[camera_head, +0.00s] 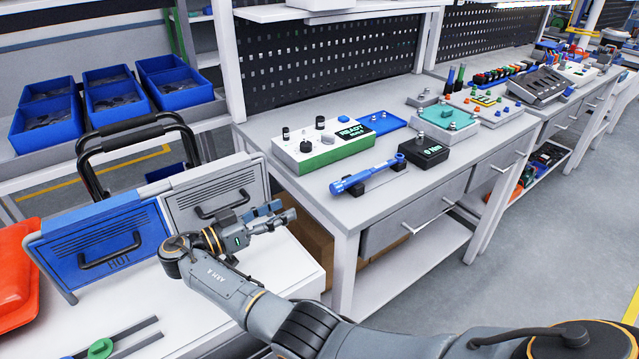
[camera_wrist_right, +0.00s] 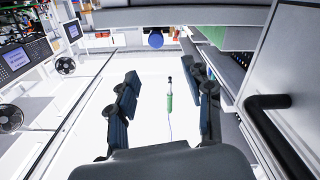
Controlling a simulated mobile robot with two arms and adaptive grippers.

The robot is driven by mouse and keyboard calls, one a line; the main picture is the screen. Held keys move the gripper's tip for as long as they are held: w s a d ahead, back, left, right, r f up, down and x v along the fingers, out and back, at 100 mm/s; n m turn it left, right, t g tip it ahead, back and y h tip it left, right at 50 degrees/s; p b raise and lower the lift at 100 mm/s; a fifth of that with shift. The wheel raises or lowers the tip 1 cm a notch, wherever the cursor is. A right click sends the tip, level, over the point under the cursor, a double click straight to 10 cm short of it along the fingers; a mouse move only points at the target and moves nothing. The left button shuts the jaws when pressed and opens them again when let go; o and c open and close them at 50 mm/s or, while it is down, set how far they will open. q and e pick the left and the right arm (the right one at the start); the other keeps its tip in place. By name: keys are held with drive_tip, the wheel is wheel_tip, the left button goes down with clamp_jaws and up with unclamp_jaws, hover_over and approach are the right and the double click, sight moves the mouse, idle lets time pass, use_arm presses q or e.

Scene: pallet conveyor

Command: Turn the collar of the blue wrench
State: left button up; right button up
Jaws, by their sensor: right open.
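The blue wrench (camera_head: 362,178) lies on a dark holder near the front edge of the grey workbench (camera_head: 321,195). Its thick handle end points left and its ringed end points right, beside a black box with a small display (camera_head: 424,152). Which part is the collar is too small to tell. My right gripper (camera_head: 282,214) is open and empty, to the left of the wrench and apart from it, near the bench's left front corner. Its two spread fingers (camera_wrist_right: 165,100) also show in the right wrist view. A round blue end there (camera_wrist_right: 155,40) may be the wrench. My left gripper is not in view.
A white and green control box (camera_head: 322,146) with a READY display stands behind the wrench. A blue tray (camera_head: 371,123) and a teal-topped fixture (camera_head: 447,118) are farther back. Blue and grey cases with handles (camera_head: 100,247) stand left of my gripper. Bench surface is clear around the wrench's front.

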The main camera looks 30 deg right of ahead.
drive_tip(key=p, duration=0.3)
approach(332, 189)
drive_tip(key=d, duration=0.4)
drive_tip(key=d+p, duration=0.1)
drive_tip(key=d, duration=0.2)
drive_tip(key=shift+w+d+r, duration=0.2)
drive_tip(key=shift+w+d, duration=0.1)
drive_tip(key=shift+d+f, duration=0.1)
drive_tip(key=shift+d, duration=0.4)
drive_tip(key=shift+c, duration=0.8)
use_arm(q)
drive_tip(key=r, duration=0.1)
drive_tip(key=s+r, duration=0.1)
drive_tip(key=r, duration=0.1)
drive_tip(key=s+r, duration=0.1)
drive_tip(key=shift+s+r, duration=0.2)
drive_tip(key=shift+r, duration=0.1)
use_arm(e)
clamp_jaws()
